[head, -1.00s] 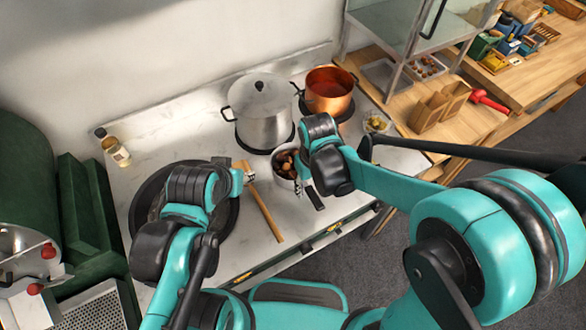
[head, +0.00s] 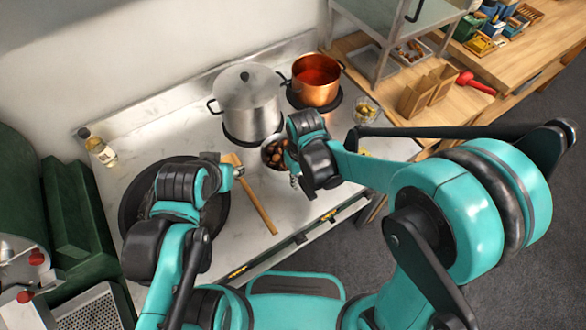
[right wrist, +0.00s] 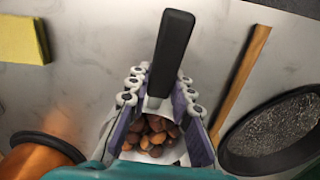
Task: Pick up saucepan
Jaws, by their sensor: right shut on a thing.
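The small saucepan (head: 266,155) holds brown chestnuts and sits on the worktop in front of the steel pot, partly covered by my right gripper in the head view. In the right wrist view, the saucepan's dark handle (right wrist: 172,50) points up the picture, with its chestnuts (right wrist: 152,135) below. My right gripper (head: 295,178) is shut on the saucepan. Its two linked fingers (right wrist: 160,88) lie on either side in the wrist view. My left gripper (head: 238,171) is over the right side of the dark pan; its fingers are mostly hidden, so its opening is unclear.
A lidded steel pot (head: 250,105) and a copper pot (head: 316,85) stand behind. A dark frying pan (head: 130,195) and a wooden-handled tool (head: 258,208) lie left of the saucepan. A glass bowl (head: 365,110) and wooden holder (head: 418,98) are at right. A bottle (head: 101,150) stands far left.

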